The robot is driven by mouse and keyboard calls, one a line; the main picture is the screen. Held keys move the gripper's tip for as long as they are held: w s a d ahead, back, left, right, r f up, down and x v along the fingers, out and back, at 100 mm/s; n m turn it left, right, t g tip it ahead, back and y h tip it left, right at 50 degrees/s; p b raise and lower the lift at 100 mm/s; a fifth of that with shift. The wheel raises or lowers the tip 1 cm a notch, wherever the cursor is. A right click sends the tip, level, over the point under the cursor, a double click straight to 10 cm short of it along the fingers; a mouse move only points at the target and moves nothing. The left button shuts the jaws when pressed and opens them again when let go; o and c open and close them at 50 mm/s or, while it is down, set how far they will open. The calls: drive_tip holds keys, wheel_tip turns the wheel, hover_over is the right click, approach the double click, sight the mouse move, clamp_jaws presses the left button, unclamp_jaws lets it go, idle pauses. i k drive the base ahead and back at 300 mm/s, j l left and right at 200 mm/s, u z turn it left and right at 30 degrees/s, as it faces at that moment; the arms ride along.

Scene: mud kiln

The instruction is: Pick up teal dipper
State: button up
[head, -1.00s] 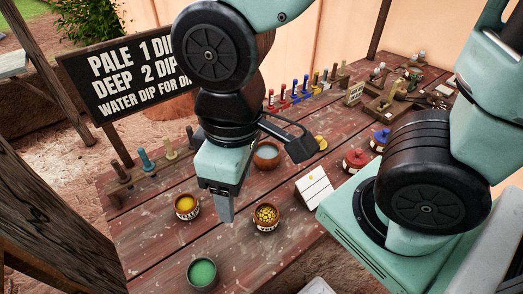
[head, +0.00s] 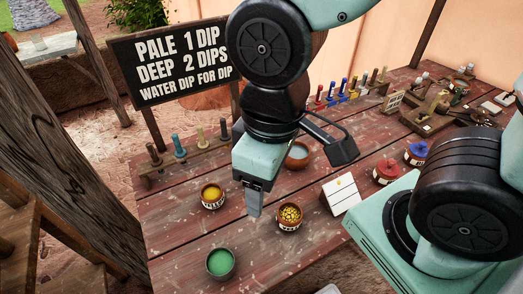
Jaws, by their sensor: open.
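The teal dipper (head: 178,146) stands upright in the wooden rack (head: 190,163) at the left back of the table. It is second from the left, between a dark brown dipper (head: 153,154) and a pale one (head: 200,138). Only its upper handle shows clearly. My gripper (head: 255,204) points down over the middle of the table, to the right of and nearer than the rack. It is well apart from the teal dipper and holds nothing visible. The fingers overlap in this view.
A yellow pot (head: 212,197), a bowl of yellow pieces (head: 289,217) and a green pot (head: 220,263) stand around my gripper. The black sign (head: 180,62) rises behind the rack. A wooden post (head: 60,170) stands at left.

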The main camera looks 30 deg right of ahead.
sight(180, 153)
drive_tip(key=j+u, duration=0.4)
drive_tip(key=i+j+u, duration=0.1)
drive_tip(key=j+u, duration=0.2)
drive_tip(key=u, duration=0.15)
